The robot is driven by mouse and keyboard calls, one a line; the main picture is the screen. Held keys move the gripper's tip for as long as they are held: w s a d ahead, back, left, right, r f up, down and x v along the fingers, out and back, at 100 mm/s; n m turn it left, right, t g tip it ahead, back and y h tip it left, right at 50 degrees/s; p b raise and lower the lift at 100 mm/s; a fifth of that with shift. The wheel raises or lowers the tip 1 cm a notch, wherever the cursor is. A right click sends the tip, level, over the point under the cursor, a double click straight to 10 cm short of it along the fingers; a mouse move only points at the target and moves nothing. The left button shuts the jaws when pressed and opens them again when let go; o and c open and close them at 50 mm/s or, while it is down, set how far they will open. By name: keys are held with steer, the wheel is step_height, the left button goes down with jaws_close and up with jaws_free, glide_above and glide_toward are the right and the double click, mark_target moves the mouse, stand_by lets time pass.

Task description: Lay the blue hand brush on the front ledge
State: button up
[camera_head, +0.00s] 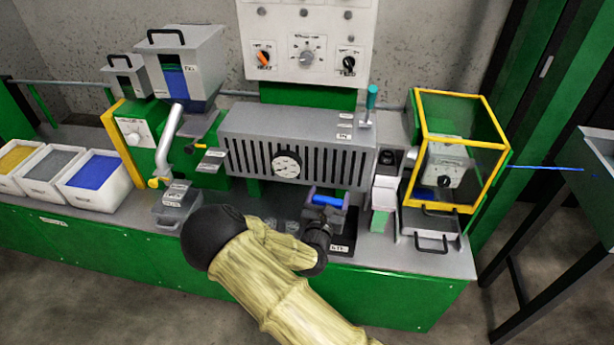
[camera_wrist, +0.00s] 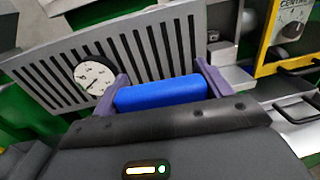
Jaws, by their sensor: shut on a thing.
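The blue hand brush (camera_wrist: 160,93) is between the two purple fingers of my gripper (camera_wrist: 161,88) in the wrist view, and the gripper is shut on it. Only its smooth blue part shows; any bristles are hidden. In the head view the blue brush (camera_head: 326,201) shows as a small blue bar in my gripper (camera_head: 327,198), in front of the grey slotted housing. The front ledge is the grey strip (camera_head: 395,250) along the front of the green machine bench. I cannot tell whether the brush touches anything below it.
Grey slotted housing with a dial (camera_head: 286,164) stands behind the gripper. A yellow-framed guard box (camera_head: 458,150) and a handled grey tray (camera_head: 430,232) are at right. Bins of yellow, grey and blue granules (camera_head: 95,172) stand at left. A labelled dark block (camera_head: 343,245) sits beside my wrist.

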steer(key=s+d+f+n+y, duration=0.1)
steer(key=s+d+f, duration=0.4)
steer(key=d+f, duration=0.2)
steer(key=s+d+f+n+y, duration=0.1)
steer(key=s+d+f, duration=0.3)
steer(key=d+f, duration=0.4)
steer(key=shift+s+f+y, duration=0.4)
steer(key=shift+f+y, duration=0.15)
steer(key=shift+y, duration=0.05)
steer(key=shift+d, duration=0.15)
